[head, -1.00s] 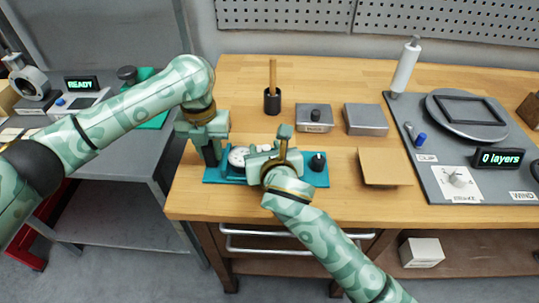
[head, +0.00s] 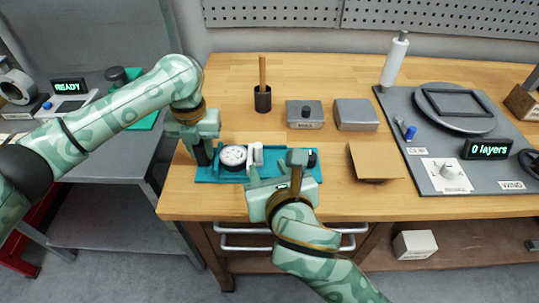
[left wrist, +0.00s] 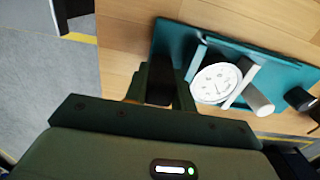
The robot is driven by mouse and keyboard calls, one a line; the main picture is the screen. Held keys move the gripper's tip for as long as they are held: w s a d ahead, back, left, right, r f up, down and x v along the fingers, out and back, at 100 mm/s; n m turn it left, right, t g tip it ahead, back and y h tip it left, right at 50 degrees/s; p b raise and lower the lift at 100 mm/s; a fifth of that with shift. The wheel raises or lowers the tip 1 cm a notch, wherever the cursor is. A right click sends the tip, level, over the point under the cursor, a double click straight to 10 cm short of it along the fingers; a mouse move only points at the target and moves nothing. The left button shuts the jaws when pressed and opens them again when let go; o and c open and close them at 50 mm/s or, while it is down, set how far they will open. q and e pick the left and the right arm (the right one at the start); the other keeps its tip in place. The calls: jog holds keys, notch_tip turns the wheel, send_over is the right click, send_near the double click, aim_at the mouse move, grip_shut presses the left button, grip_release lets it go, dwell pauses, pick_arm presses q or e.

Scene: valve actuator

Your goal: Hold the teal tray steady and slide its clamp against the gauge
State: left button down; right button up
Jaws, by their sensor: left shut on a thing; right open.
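The teal tray (head: 230,176) lies near the table's front left edge; it also shows in the left wrist view (left wrist: 172,42). On it are the white round gauge (head: 233,156) and the pale clamp (head: 256,154) just right of it. In the left wrist view, the clamp (left wrist: 260,103) is a bar with a white cylinder, close beside the gauge (left wrist: 215,83); I cannot tell whether they touch. My left gripper (head: 203,157) is shut on the tray's left end. My right gripper (head: 275,172) is open at the tray's front, right of the clamp, and hides part of the tray.
A black knob (head: 311,157) stands at the tray's right end. Behind are a black cup with a wooden stick (head: 263,99) and two grey boxes (head: 304,114) (head: 356,114). A grey station (head: 465,172) fills the right.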

pick_arm(q)
jog(key=c, duration=1.2)
grip_release()
jog(key=shift+f, duration=0.25)
jog(key=shift+o, duration=0.6)
jog(key=shift+w, duration=0.1)
jog(key=shift+r, duration=0.1)
jog(key=shift+r, duration=0.1)
